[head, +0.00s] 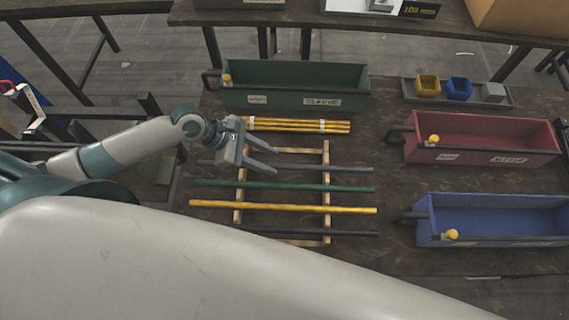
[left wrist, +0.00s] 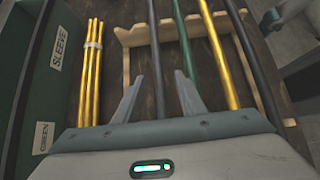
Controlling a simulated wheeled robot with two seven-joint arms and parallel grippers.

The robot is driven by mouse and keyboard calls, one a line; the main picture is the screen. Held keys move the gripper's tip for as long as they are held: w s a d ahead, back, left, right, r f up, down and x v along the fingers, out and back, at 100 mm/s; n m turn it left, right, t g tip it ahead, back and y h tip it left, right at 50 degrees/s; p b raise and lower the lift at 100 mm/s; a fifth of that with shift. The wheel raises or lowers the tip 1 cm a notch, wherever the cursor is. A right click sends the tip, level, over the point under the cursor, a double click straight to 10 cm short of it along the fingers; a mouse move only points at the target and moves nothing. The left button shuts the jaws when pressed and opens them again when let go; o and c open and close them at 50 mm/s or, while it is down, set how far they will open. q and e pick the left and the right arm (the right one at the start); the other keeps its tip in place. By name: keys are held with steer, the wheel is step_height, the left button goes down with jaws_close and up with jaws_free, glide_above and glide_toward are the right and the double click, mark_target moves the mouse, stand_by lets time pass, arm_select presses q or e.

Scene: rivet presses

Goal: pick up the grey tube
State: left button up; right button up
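The grey tube (head: 335,169) lies across the wooden rack, the farthest of several tubes on it. In the left wrist view the grey tube (left wrist: 155,45) runs lengthwise between the fingers in the picture. My left gripper (head: 277,164) is open and empty above the left part of the grey tube. In the left wrist view its fingers (left wrist: 159,82) stand apart on either side of the tube's line. Whether they are down at the tube's height I cannot tell. My right gripper is not in view.
On the wooden rack (head: 326,150) lie a green tube (head: 300,187), a yellow tube (head: 300,207) and a black tube (head: 345,233). A yellow bundle (head: 300,125) lies behind. Green (head: 300,100), red (head: 490,155) and blue (head: 500,234) bins stand around.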

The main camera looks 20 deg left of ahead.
mark_target(282, 165)
arm_select(q)
steer(key=shift+p+x, duration=0.4)
steer(key=shift+x, duration=1.35)
steer(key=shift+w+a, duration=0.1)
jaws_close()
